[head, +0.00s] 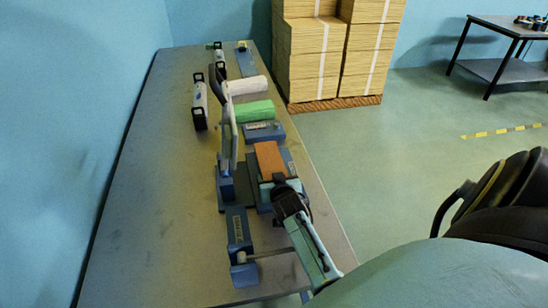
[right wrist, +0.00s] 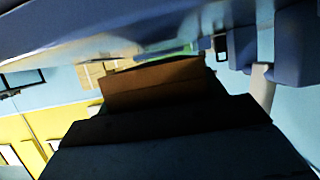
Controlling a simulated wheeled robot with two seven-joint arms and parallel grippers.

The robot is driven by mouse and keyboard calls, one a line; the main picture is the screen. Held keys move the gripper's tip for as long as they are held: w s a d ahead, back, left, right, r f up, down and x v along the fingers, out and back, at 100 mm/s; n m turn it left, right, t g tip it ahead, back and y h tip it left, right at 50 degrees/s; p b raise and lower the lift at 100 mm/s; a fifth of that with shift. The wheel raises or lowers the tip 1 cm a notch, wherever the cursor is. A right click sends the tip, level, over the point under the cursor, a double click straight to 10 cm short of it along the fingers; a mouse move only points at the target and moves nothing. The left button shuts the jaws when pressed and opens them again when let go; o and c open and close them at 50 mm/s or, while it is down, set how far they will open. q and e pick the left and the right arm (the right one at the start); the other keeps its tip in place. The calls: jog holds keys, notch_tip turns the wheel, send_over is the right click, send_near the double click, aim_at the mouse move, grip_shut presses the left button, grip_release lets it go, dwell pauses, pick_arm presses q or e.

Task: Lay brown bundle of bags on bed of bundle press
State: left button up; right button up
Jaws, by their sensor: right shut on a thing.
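The brown bundle of bags (head: 269,158) is over the right part of the blue bundle press (head: 226,188) in the head view. My right gripper (head: 284,188) is shut on the near end of the bundle. In the right wrist view the brown bundle (right wrist: 150,84) projects ahead from the dark gripper fingers (right wrist: 175,118). The press has a tall pale lever arm (head: 229,135) standing up left of the bundle. The gripper and bundle hide much of the bed, and I cannot tell whether the bundle touches it. My left gripper is not in view.
A green roll (head: 253,111) and a white roll (head: 248,86) lie farther along the table (head: 150,190). A labelled blue block (head: 264,131) sits just beyond the bundle. Dark-framed items (head: 200,102) stand to the left. The table's left side is clear.

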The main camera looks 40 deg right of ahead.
jog(key=shift+w+f, duration=0.1)
jog(key=shift+f, duration=0.05)
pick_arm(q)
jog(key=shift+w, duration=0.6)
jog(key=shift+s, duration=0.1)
pick_arm(e)
jog(key=shift+f+b, duration=0.3)
jog(key=shift+f, duration=0.15)
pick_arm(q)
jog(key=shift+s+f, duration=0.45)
pick_arm(e)
jog(key=shift+f, duration=0.1)
